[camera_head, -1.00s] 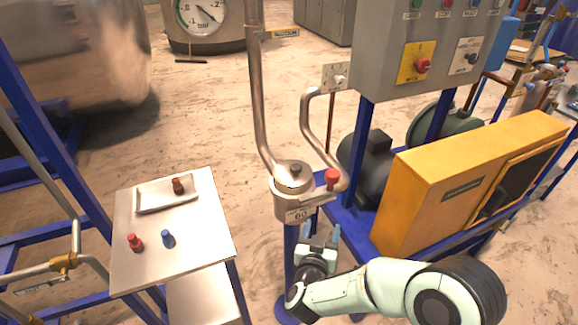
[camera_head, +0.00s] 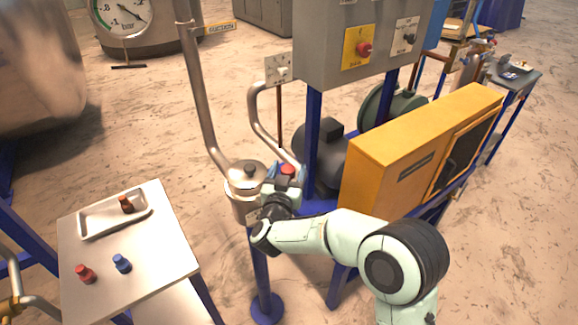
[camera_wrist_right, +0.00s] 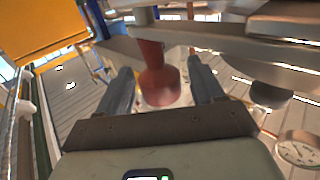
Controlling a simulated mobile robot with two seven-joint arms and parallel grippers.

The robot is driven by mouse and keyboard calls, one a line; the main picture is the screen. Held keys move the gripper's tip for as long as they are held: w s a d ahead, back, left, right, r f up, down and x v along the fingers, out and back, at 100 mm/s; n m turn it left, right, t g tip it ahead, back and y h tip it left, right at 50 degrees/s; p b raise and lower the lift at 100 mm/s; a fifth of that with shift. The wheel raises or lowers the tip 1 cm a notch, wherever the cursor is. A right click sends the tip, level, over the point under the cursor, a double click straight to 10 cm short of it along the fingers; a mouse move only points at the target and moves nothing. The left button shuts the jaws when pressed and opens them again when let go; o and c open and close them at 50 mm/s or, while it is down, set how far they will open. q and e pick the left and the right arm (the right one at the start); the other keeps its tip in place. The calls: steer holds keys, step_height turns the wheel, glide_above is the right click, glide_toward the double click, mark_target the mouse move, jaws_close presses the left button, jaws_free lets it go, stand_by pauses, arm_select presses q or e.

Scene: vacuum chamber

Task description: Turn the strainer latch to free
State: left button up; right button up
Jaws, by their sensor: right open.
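The strainer (camera_head: 243,180) is a round metal pot with a black lid knob, standing on a blue post. Its red latch knob (camera_head: 288,169) is on the right side, partly hidden by my gripper. My right gripper (camera_head: 284,172) is at the latch, beside the pot. In the right wrist view the red latch (camera_wrist_right: 158,82) stands between the two open fingers of the gripper (camera_wrist_right: 162,88), with gaps visible on both sides. I cannot tell whether any finger touches it. My left gripper is not in view.
A yellow cabinet (camera_head: 390,150) and a grey switch box (camera_head: 345,45) on blue posts stand right of the strainer. Bent pipes (camera_head: 202,95) rise behind it. At left, a small table (camera_head: 150,240) holds a white tray (camera_head: 88,224) and red and blue pegs. Floor between is clear.

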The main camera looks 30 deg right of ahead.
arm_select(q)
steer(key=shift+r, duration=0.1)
arm_select(e)
steer(key=shift+x, duration=0.8)
